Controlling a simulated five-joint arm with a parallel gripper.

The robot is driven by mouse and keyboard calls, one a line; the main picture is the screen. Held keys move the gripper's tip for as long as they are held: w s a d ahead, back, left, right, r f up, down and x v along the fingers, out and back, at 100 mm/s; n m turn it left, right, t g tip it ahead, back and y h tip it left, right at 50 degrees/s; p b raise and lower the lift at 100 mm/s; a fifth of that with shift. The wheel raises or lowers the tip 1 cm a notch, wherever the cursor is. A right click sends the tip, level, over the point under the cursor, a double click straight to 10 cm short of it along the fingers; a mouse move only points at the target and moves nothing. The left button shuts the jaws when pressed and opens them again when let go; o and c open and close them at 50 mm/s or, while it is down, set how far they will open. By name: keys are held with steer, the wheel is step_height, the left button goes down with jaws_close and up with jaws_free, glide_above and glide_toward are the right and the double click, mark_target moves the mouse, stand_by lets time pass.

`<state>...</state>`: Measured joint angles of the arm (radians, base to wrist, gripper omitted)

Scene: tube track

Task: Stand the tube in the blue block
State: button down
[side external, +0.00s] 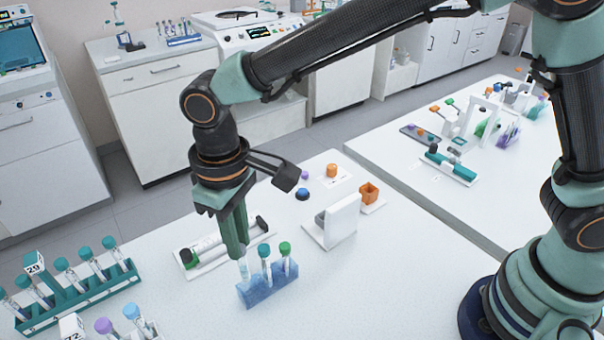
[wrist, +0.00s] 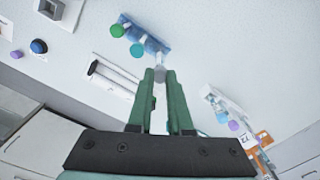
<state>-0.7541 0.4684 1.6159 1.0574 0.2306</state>
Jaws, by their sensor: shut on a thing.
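The blue block (side external: 268,291) stands on the white table below my gripper. It holds a teal-capped tube (side external: 265,253) in the middle and a green-capped tube (side external: 285,249) at its right end, both upright. My gripper (side external: 240,256) points down over the block's left end, shut on a clear tube (side external: 244,271). This tube is upright, its lower end at the block's left end; I cannot tell how deep it sits. Its top is hidden between the fingers. In the wrist view, the fingertips (wrist: 160,76) are close together at the block (wrist: 157,44).
A teal rack (side external: 80,295) with several capped tubes stands at left. A white tray with a dark-capped item (side external: 205,249) lies just behind my gripper. A white stand (side external: 335,222) and orange box (side external: 369,193) are to the right. The table right of the block is clear.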

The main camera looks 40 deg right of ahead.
steer(key=shift+f, duration=0.95)
stand_by(1.2)
steer(key=shift+f, duration=0.45)
steer(key=shift+f, duration=0.2)
steer(key=shift+f, duration=0.5)
steer(key=c, duration=0.8)
jaws_free()
steer(key=shift+o, duration=0.2)
